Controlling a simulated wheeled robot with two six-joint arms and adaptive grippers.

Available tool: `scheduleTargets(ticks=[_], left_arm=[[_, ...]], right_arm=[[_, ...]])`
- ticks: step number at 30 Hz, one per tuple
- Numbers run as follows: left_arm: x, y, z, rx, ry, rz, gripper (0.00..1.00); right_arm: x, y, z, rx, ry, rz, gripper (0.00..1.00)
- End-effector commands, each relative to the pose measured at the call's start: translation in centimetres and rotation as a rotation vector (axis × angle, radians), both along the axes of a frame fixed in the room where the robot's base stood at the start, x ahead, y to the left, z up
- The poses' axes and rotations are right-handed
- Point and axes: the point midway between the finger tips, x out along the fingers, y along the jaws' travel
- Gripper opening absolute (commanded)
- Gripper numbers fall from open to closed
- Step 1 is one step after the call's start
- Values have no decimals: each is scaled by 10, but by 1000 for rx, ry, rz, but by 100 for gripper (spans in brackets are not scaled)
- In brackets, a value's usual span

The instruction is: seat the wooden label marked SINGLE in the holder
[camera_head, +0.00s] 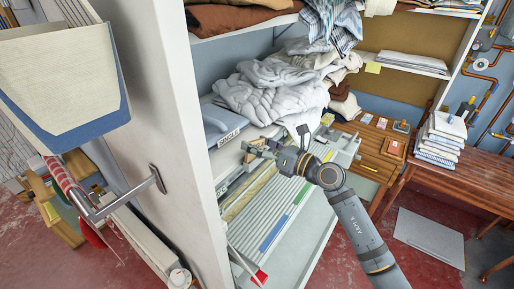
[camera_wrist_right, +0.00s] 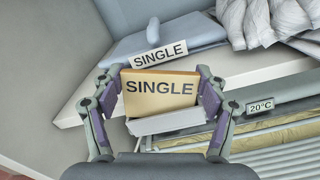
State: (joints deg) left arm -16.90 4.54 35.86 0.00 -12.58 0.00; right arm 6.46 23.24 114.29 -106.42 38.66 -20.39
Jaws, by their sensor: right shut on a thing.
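The wooden label (camera_wrist_right: 161,89) marked SINGLE is held upright between the two fingers of my right gripper (camera_wrist_right: 162,84) in the wrist view. A white, tray-like holder (camera_wrist_right: 166,123) shows just below the label's lower edge. The label's bottom meets or lies behind the holder's front lip; I cannot tell how deep it sits. In the head view my right gripper (camera_head: 262,150) is at the front of the shelf unit, and the label is too small there to make out clearly. My left gripper is not in view.
Crumpled white linen (camera_head: 270,88) lies on the shelf above. A 20°C display (camera_wrist_right: 261,107) and ribbed rollers are to the right. The tall white side panel (camera_head: 180,110) stands close on the left.

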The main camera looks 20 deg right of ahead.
Motion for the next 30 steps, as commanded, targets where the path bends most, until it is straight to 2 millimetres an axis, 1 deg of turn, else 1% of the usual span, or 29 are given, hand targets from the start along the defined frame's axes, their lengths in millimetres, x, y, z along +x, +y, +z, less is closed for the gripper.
scheduleTargets(ticks=[2, 5, 9, 12, 15, 18, 20, 22, 24, 27, 30], left_arm=[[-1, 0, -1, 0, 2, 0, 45], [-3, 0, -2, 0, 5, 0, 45], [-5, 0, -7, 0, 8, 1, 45], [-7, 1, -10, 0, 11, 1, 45], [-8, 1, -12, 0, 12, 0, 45], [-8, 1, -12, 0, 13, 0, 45], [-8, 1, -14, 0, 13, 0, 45], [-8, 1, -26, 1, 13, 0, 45], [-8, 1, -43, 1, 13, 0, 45], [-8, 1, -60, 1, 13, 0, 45], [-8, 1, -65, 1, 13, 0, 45]], right_arm=[[0, 0, 7, -1, -1, 1, 50], [0, 0, 27, -4, -6, 0, 50], [0, 0, 60, -3, -8, 1, 50], [0, 0, 79, -2, -6, 0, 50], [0, 0, 93, 0, -4, 0, 50], [0, 0, 98, -1, -1, 1, 50], [0, 0, 98, -2, -4, 0, 50], [-2, 0, 91, -29, -41, 5, 50], [-4, 1, 82, -79, -118, 12, 50], [-8, 3, 78, -153, -227, 17, 50], [-11, 3, 80, -195, -293, 18, 50]])
